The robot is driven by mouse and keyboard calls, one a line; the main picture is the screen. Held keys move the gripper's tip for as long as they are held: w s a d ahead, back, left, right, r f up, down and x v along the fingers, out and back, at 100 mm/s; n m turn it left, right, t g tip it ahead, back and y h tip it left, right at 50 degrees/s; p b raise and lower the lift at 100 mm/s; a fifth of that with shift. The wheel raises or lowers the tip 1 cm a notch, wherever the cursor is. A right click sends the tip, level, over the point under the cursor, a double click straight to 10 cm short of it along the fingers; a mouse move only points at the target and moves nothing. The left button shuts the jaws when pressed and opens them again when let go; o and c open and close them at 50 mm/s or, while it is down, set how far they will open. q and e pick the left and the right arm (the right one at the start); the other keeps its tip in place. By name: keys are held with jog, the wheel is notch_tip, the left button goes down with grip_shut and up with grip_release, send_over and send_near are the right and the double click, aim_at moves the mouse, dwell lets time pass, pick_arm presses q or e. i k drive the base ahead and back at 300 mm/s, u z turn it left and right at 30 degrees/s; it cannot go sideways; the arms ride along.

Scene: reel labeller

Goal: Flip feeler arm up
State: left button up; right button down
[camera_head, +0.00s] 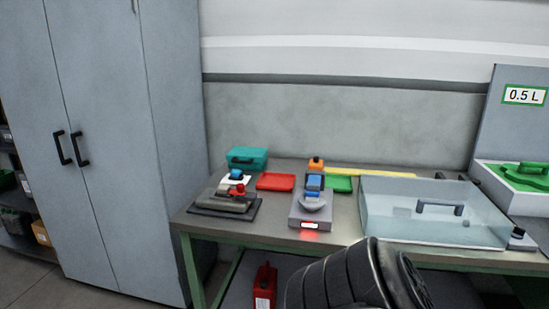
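A small grey device (311,211) with a blue upper part (315,181) and a glowing red display (309,225) stands near the front edge of the table, and looks like the labeller. A light grey rounded part (312,203) sits on its top. At this distance I cannot tell which part is the feeler arm, or whether it is up or down. Neither gripper shows in the head view.
The green-framed table (283,236) also holds a dark-based fixture (225,204), a teal case (247,158), a red tray (276,181), a green tray (338,183) and a large clear-lidded box (400,220). A grey cabinet (110,120) stands left. A red can (265,288) is below.

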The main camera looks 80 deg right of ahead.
aim_at(312, 190)
jog(key=z, duration=1)
jog(key=i, duration=1.05)
jog(key=z, duration=1.25)
